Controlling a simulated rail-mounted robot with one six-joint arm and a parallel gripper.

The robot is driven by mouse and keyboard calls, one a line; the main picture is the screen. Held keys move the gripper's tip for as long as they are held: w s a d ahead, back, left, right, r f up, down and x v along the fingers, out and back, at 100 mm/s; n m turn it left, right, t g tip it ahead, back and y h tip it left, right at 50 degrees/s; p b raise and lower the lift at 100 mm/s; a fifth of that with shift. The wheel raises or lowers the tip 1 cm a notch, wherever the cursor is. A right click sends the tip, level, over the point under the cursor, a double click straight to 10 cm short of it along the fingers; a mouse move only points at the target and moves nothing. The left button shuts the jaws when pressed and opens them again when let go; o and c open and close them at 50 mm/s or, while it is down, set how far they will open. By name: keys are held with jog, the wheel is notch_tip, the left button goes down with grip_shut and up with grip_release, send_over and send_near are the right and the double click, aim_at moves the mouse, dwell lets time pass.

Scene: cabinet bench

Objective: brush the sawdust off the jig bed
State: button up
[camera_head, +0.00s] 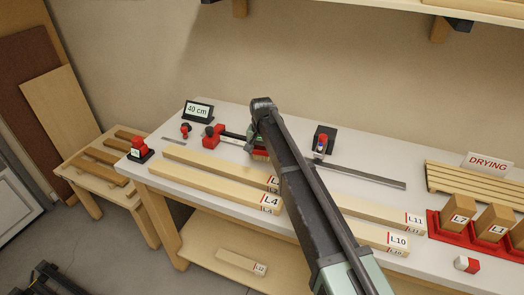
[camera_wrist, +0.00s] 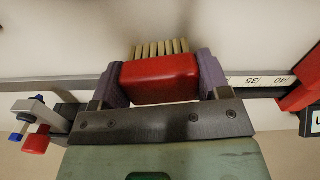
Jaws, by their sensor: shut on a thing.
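My gripper (camera_wrist: 161,68) is shut on a red-handled brush (camera_wrist: 160,82), with a purple-grey finger at each side of the block. The brush's pale bristles (camera_wrist: 160,47) point away from the palm. In the wrist view the jig's dark rail with a white scale (camera_wrist: 258,81) marked 35 and 40 runs behind the fingers. In the head view the jig's red stop (camera_head: 213,136) shows left of my arm, and a metal strip (camera_head: 365,175) shows right of it. My arm hides the middle of the jig. I cannot make out sawdust, or whether the bristles touch the bed.
Wooden bars labelled L4 (camera_head: 230,190) and L10 (camera_head: 385,237) lie along the bench front. A clamp with a red and blue knob (camera_head: 321,143) stands behind the strip. A "40 cm" sign (camera_head: 198,110) stands at the back left. A red rack (camera_head: 465,228) holds blocks at the right.

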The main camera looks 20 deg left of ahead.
jog(key=shift+r+p, duration=1.3)
jog(key=shift+r, duration=0.55)
notch_tip(320, 180, up, 3)
jog(key=p, duration=0.3)
jog(key=shift+r, duration=0.15)
jog(key=shift+f, duration=0.2)
